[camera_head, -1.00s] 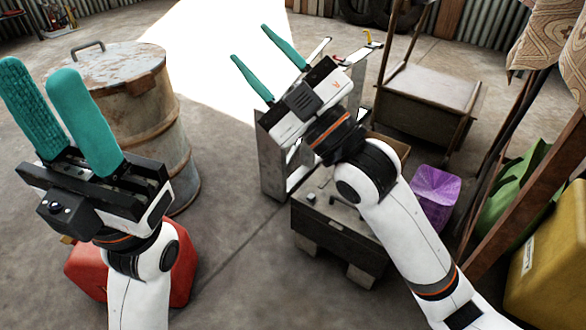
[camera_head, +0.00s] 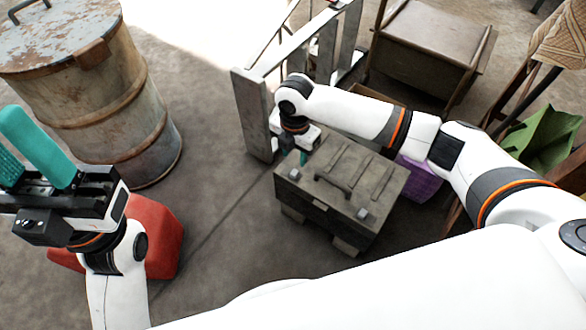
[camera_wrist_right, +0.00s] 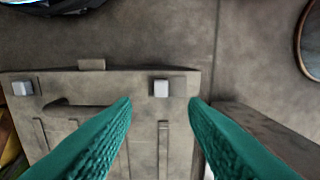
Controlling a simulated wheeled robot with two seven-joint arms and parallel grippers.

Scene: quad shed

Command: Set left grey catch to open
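A grey-brown case (camera_head: 334,205) lies closed, with a handle on its lid and two small light-grey catches along its near edge. The left catch (camera_head: 294,174) is close to my right gripper (camera_head: 303,157), which points down over the case's left end. In the right wrist view, that catch (camera_wrist_right: 161,88) appears between and just beyond the open teal fingertips of the right gripper (camera_wrist_right: 161,102), with nothing held. The right catch (camera_head: 362,213) also shows in the wrist view (camera_wrist_right: 22,88). I cannot tell the catches' settings. My left gripper (camera_head: 15,150) is open and empty.
A metal frame (camera_head: 254,110) stands close behind the case. A purple box (camera_head: 420,182) is to its right, and a brown cabinet (camera_head: 425,45) stands behind. A rusty drum (camera_head: 110,100) and red container (camera_head: 155,235) are at left. Floor left of the case is clear.

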